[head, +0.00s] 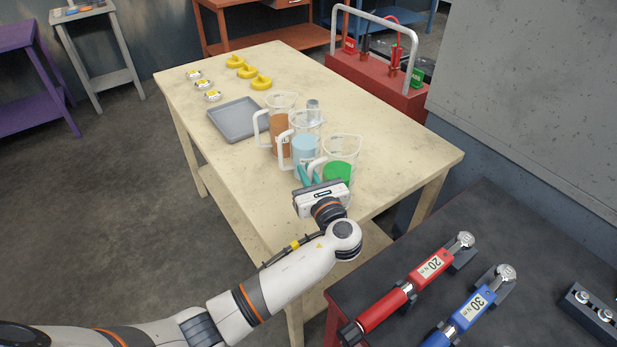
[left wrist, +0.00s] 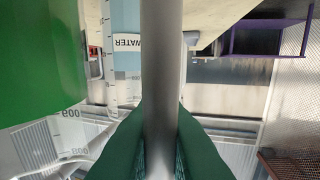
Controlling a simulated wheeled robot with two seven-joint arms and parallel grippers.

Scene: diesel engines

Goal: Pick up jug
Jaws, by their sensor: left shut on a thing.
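A clear jug with green liquid (head: 338,173) stands at the near end of the beige table, its white handle toward my left gripper. Beside it are a jug with light blue liquid (head: 303,149) and a jug with brown liquid (head: 277,128). My left gripper (head: 309,175) has teal fingers shut on the green jug's handle. In the left wrist view, the fingers (left wrist: 160,145) close around the upright grey handle bar (left wrist: 160,65). The green liquid (left wrist: 40,55) fills the left side there, and a jug labelled WATER (left wrist: 127,42) is behind. My right gripper does not show.
The beige table (head: 390,150) also holds a grey tray (head: 238,119), yellow rings (head: 247,72) and small yellow-and-white items (head: 203,84). A red rack (head: 370,75) stands behind it. A dark bench at right carries red (head: 400,290) and blue (head: 470,310) torque wrenches.

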